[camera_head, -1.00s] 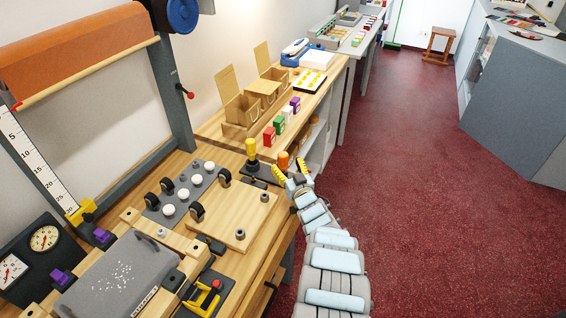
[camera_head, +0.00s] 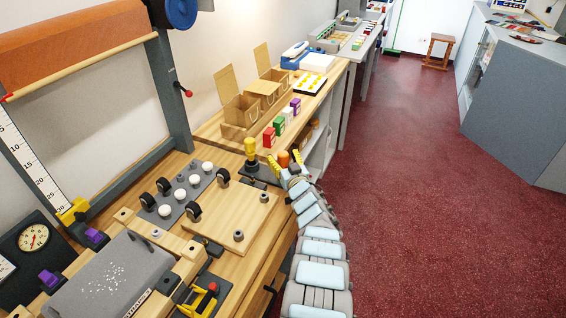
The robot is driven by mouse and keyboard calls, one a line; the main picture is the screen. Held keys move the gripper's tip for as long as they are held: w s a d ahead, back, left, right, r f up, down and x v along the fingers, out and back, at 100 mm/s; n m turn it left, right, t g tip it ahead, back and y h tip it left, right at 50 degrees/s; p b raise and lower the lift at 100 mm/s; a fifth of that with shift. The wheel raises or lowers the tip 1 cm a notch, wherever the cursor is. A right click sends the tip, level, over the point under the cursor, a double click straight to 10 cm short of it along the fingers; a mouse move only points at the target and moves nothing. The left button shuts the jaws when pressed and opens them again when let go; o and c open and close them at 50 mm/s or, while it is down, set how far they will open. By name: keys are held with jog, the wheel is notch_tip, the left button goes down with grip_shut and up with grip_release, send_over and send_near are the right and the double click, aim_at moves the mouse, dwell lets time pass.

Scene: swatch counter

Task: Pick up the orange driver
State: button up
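The orange driver (camera_head: 284,159) stands with its orange handle up at the right of the dark rack, and its lower part is hidden behind my gripper. My gripper (camera_head: 285,160) has yellow fingers spread apart, one on each side of the orange handle in the picture. The fingers look open, with a small gap beside the handle, and I see no clear contact. A yellow driver (camera_head: 251,148) stands upright in the same dark rack (camera_head: 259,172), to the left.
A wooden board (camera_head: 232,215) with pegs lies in front of the rack. Red, green, white and purple blocks (camera_head: 279,126) and cardboard boxes (camera_head: 240,112) stand behind. The red floor (camera_head: 420,200) to the right is open.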

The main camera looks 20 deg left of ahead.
grip_shut()
notch_tip(320, 180, up, 4)
jog(key=p, duration=0.4)
jog(key=shift+s+d, duration=0.1)
jog(key=s+d+r+p, duration=0.7)
jog(key=s+r+p, duration=0.2)
jog(key=p, duration=1.8)
jog(key=s, duration=0.2)
jog(key=shift+s+d, duration=0.2)
jog(key=shift+s, duration=0.1)
